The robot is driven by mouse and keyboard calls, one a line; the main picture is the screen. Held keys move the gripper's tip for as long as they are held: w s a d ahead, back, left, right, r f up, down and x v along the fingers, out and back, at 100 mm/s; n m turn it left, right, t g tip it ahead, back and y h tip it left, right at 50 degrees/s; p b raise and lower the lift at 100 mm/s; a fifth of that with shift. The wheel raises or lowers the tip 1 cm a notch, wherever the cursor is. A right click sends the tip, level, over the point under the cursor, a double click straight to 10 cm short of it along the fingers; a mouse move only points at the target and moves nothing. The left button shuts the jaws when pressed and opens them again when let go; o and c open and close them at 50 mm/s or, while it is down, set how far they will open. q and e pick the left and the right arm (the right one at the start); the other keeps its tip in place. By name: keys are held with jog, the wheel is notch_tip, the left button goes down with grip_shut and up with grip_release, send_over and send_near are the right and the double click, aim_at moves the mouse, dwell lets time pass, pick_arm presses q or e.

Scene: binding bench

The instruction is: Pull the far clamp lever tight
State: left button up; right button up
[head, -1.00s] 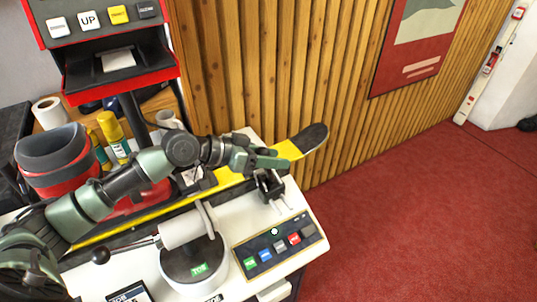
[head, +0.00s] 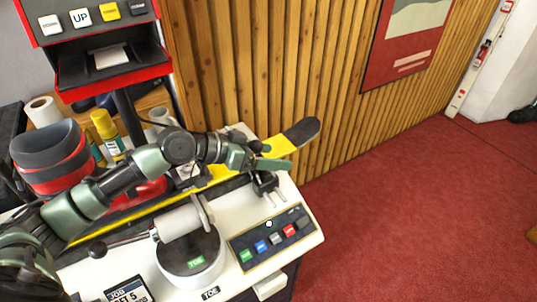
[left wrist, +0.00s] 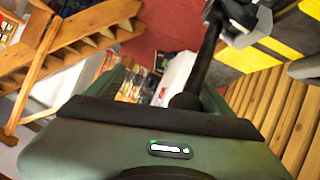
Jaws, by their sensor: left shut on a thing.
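My left gripper (head: 270,162) reaches over the far end of the white bench (head: 215,285), beside the yellow and black ski (head: 290,137). It is shut on the far clamp lever. In the left wrist view the lever is a black rod with a ball end (left wrist: 186,101) at the edge of my gripper. The rod runs up to a grey metal clamp (left wrist: 240,22) beside the ski (left wrist: 280,45). In the head view my gripper hides most of the lever, and the dark clamp base (head: 265,185) shows below it. My right gripper is not in view.
A near lever with a black knob (head: 98,249) sticks out left from the grey roller (head: 180,223). A button panel (head: 270,240) lies at the bench's right.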

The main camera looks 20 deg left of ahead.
pick_arm(q)
jog(key=shift+s+d, duration=0.35)
jog(key=shift+d, duration=0.1)
jog(key=b+v, duration=0.2)
jog(key=v, duration=0.6)
jog(key=shift+w+a+b, duration=0.35)
jog(key=shift+a+b, duration=0.05)
jog(key=shift+r, duration=0.1)
